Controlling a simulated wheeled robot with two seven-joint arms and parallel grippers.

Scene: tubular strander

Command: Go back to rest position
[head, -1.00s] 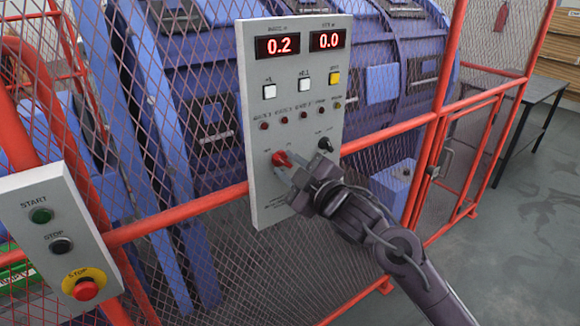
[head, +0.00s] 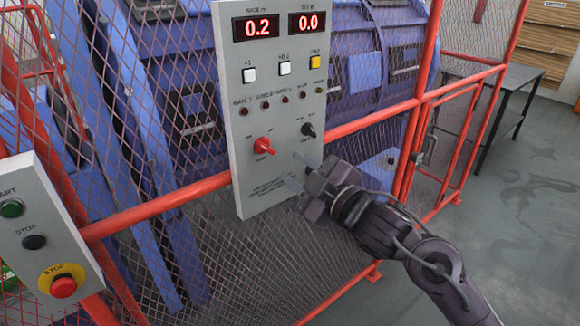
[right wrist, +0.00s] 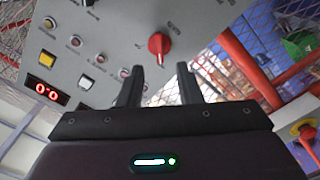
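My right gripper (head: 297,170) is open and empty, its fingers pointing at the lower part of the grey control panel (head: 279,184). It is right of and a little below the red rotary knob (head: 264,147), apart from it. A black knob (head: 307,130) is just above the gripper. In the right wrist view, the two fingers of my right gripper (right wrist: 160,85) are spread, and the red knob (right wrist: 158,46) shows beyond the gap between them. My left gripper is not in view.
A second panel (head: 45,237) with start, stop and emergency stop buttons stands at lower left. A red-framed mesh fence (head: 170,209) encloses the blue machine (head: 370,75). A dark table (head: 512,90) stands at the right. The grey floor (head: 500,220) at right is clear.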

